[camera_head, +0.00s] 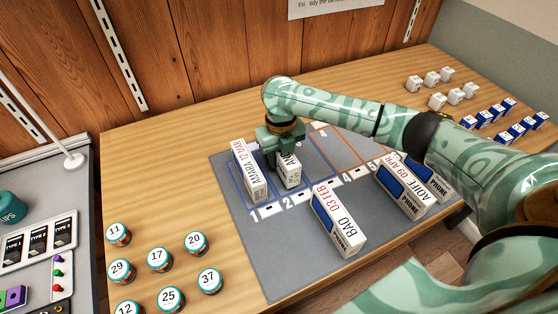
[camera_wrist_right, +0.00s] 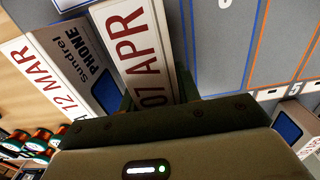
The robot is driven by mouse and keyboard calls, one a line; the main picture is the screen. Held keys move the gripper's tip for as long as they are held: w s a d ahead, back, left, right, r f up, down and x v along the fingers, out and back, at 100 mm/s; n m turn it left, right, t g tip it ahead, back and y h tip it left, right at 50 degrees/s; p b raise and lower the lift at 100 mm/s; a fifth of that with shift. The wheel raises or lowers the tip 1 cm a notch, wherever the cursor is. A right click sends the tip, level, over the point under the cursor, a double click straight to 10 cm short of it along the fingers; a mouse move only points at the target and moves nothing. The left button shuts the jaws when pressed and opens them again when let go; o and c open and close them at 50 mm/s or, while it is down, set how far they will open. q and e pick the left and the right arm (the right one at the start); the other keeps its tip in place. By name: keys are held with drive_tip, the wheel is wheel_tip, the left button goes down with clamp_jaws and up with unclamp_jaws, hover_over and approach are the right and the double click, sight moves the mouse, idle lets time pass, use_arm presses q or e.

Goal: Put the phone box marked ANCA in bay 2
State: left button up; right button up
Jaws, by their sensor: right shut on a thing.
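The white phone box marked ANCA (camera_head: 290,177) is upright over bay 2 (camera_head: 287,201); its top lettering is partly hidden by my gripper. In the right wrist view the box (camera_wrist_right: 135,32) shows "07 APR" in red. My right gripper (camera_head: 279,143) is shut on this box from above. I cannot tell whether its base touches the mat. The box marked AMARA 12 MAR (camera_head: 256,178) stands beside it in bay 1, with a narrow gap at most. My left gripper is not in view.
The BAO box (camera_head: 335,222) and the AOIFE box (camera_head: 402,192) stand on the grey mat (camera_head: 285,265) in front of the bays. Another box (camera_head: 440,182) is partly hidden by my arm. Round numbered tins (camera_head: 158,258) are at left; small white and blue boxes at right.

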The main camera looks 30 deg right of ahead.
drive_tip(key=shift+f, duration=0.75)
drive_tip(key=shift+r, duration=0.2)
drive_tip(key=shift+f, duration=0.15)
drive_tip(key=o, duration=1.1)
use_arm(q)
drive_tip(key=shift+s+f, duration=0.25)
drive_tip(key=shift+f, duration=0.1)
use_arm(e)
drive_tip(key=shift+o, duration=0.2)
use_arm(q)
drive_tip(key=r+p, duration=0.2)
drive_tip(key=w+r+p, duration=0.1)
drive_tip(key=p, duration=0.1)
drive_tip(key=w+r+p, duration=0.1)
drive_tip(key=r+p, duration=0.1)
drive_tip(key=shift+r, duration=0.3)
use_arm(e)
wheel_tip(320, 180, up, 12)
drive_tip(key=shift+r, duration=0.2)
